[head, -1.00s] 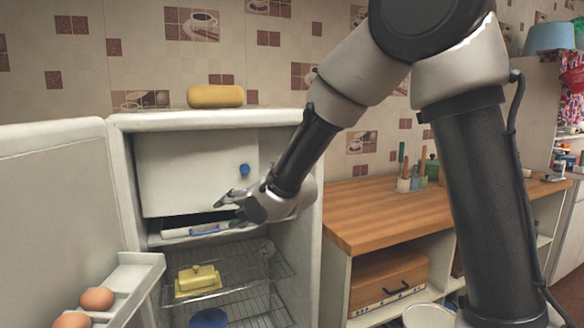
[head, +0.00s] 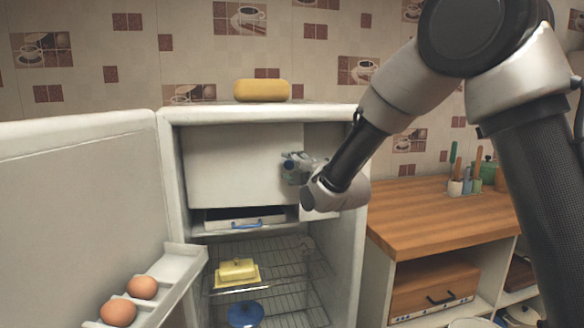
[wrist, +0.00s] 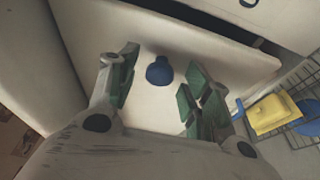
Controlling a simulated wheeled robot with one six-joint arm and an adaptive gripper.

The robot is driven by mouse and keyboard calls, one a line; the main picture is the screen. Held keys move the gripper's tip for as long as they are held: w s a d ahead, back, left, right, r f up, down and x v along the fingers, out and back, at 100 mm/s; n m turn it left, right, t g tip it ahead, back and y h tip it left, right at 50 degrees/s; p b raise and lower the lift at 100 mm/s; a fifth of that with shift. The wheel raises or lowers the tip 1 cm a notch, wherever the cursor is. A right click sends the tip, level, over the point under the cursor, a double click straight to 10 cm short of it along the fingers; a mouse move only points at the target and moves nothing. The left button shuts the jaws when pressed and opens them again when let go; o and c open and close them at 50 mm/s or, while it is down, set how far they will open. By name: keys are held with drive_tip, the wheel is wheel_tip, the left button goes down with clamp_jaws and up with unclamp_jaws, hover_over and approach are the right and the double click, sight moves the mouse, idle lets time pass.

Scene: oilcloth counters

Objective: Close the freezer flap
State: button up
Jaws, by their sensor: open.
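The white freezer flap (head: 240,165) spans the top compartment of the open fridge. A dark gap shows under its lower edge, with a light tray (head: 232,223) inside; I cannot tell exactly how far the flap stands out. Its round blue knob (wrist: 158,70) shows in the wrist view; in the head view my gripper covers it. My gripper (head: 287,164) is open and empty at the flap's right side. In the wrist view its green-padded fingers lie on either side of the knob; I see no clear contact.
The fridge door (head: 80,195) stands open at left, with eggs (head: 118,312) in its shelf. A yellow butter dish (head: 238,272) and a blue pot (head: 245,314) sit on wire racks below. A yellow object (head: 262,90) lies on the fridge top. A wooden counter (head: 440,215) is at right.

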drive_tip(key=shift+w+a, duration=0.2)
drive_tip(key=shift+w, duration=0.1)
clamp_jaws()
drive_tip(key=w, duration=0.3)
drive_tip(key=shift+w+a, duration=0.15)
drive_tip(key=shift+a, duration=0.05)
drive_tip(key=shift+w+r, duration=0.1)
drive_tip(key=shift+w, duration=0.2)
unclamp_jaws()
drive_tip(key=shift+w, duration=0.1)
